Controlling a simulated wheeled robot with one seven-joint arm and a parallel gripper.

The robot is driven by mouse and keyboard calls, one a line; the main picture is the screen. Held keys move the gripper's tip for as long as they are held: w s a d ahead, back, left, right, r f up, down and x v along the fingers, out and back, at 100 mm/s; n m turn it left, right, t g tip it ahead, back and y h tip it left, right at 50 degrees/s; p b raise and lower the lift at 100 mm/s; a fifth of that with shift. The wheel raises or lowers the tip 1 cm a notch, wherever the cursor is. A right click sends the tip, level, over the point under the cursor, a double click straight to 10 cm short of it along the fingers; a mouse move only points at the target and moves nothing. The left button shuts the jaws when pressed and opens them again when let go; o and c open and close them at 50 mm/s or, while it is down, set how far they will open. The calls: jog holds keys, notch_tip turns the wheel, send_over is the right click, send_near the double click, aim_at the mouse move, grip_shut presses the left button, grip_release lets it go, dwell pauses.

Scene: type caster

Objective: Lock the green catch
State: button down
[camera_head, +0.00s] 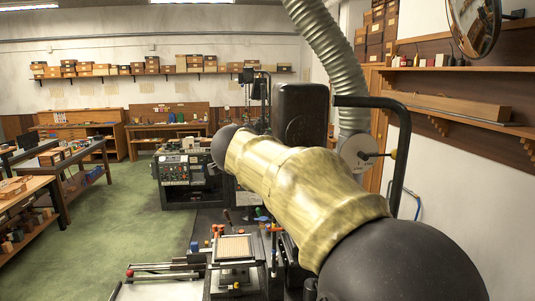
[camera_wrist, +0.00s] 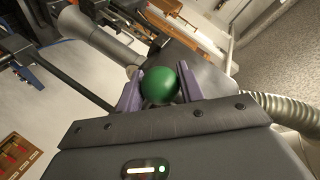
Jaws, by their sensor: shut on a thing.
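The green catch shows as a round green ball knob (camera_wrist: 160,86) in the middle of the wrist view. My gripper (camera_wrist: 159,73) has its two purple fingers on either side of the knob and is shut on it. A dark, flat metal part lies behind the knob. How the catch joins its mount is hidden by the knob and the fingers. In the head view my arm fills the centre and right, and neither my gripper nor the green knob can be made out there.
A ribbed grey hose (camera_head: 328,52) hangs down near the machine and also shows in the wrist view (camera_wrist: 287,108). A bench with a gridded block (camera_head: 234,247) and several coloured-handled tools lies below my arm. Wooden workbenches (camera_head: 22,198) stand left. The green floor (camera_head: 135,228) between is clear.

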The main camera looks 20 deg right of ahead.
jog(key=shift+r, duration=0.2)
jog(key=c, duration=0.9)
grip_release()
jog(key=shift+f, duration=0.1)
jog(key=b+v, duration=0.5)
jog(key=v, duration=1.2)
jog(key=shift+s+a, duration=0.15)
jog(key=shift+a, duration=0.05)
